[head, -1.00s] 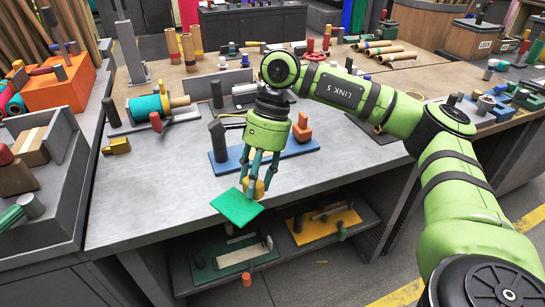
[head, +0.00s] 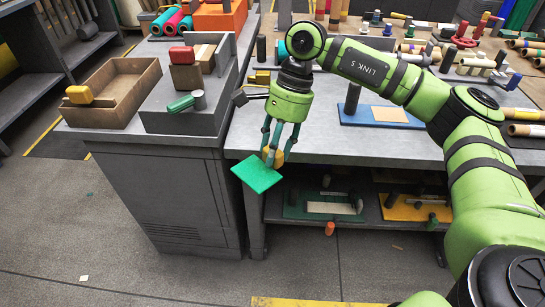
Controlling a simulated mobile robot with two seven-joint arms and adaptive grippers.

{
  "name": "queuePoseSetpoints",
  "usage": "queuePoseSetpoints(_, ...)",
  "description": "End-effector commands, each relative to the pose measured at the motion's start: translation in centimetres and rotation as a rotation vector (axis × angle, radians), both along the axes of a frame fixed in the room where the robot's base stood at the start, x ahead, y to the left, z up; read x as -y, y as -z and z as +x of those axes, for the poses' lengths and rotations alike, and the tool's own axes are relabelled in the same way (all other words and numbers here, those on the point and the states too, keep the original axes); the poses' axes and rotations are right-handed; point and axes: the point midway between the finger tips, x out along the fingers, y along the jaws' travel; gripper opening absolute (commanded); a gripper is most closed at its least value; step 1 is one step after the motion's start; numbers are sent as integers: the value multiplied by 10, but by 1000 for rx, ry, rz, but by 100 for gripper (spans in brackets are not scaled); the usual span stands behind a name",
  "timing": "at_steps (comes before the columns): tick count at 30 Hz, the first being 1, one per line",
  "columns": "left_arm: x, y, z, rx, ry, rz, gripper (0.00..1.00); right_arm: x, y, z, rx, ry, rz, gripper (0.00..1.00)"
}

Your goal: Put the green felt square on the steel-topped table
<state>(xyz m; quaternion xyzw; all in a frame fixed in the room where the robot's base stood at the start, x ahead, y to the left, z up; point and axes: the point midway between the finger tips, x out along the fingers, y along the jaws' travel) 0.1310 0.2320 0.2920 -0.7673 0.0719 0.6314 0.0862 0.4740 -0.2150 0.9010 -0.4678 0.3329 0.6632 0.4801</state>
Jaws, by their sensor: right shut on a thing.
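The green felt square (head: 256,175) is a flat, bright green piece, tilted in the picture. My right gripper (head: 273,158) is shut on its upper right edge and points down. The felt hangs in front of the left end of the table with the grey metal top (head: 330,148), overlapping its front edge in the picture. Its exact height and distance from the edge are hard to tell. My left gripper is not in view.
A blue board (head: 352,113) lies on the table. The table's front left strip is bare. Below, a shelf holds green and yellow boards (head: 412,208).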

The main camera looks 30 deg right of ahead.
Motion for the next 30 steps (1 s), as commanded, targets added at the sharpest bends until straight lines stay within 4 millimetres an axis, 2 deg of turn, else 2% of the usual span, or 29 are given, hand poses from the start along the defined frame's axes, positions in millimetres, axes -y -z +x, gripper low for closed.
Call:
queuePoseSetpoints(3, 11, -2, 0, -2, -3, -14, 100, 17, 2, 17, 1, 313, -1, 8)
queuePoseSetpoints(7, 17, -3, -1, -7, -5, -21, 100, 36, 2, 35, 3, 648, -5, 8)
queuePoseSetpoints(21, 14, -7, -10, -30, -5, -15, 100, 113, -4, 86, -3, 1779, -13, 8)
queuePoseSetpoints(25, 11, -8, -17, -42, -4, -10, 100, 131, -7, 94, -8, 2020, -16, 8)
queuePoseSetpoints(30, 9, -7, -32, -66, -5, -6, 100, 144, -9, 98, -12, 2202, -16, 8)
